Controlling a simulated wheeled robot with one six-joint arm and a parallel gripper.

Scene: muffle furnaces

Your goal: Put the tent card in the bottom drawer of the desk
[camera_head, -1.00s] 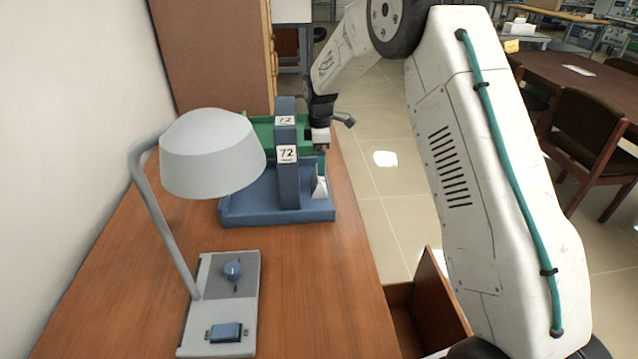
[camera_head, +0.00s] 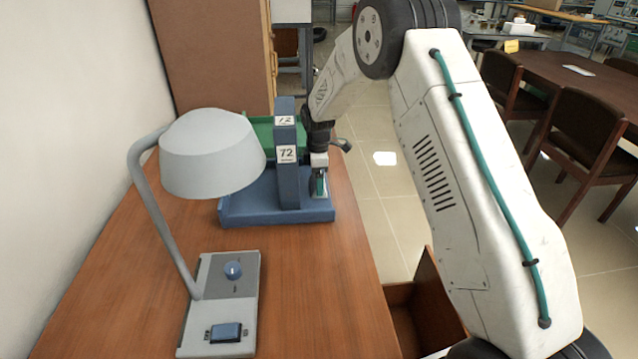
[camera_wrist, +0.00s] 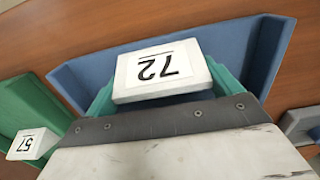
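The tent card (camera_wrist: 160,72) is a white piece with a black "72", upside down in the wrist view. It stands at the right side of the blue tray (camera_head: 245,213) on the desk (camera_head: 310,285). My gripper (camera_head: 319,188) is lowered into that tray at the card. In the wrist view its teal fingers (camera_wrist: 165,92) flank the card on both sides. Whether they press on it I cannot tell. In the head view the gripper hides most of the card. An open drawer (camera_head: 428,300) shows at the desk's right side, partly hidden by my arm.
A tall blue divider (camera_head: 287,180) with "72" labels stands just left of my gripper. A desk lamp (camera_head: 210,155) stands nearer. The desk's front right is clear.

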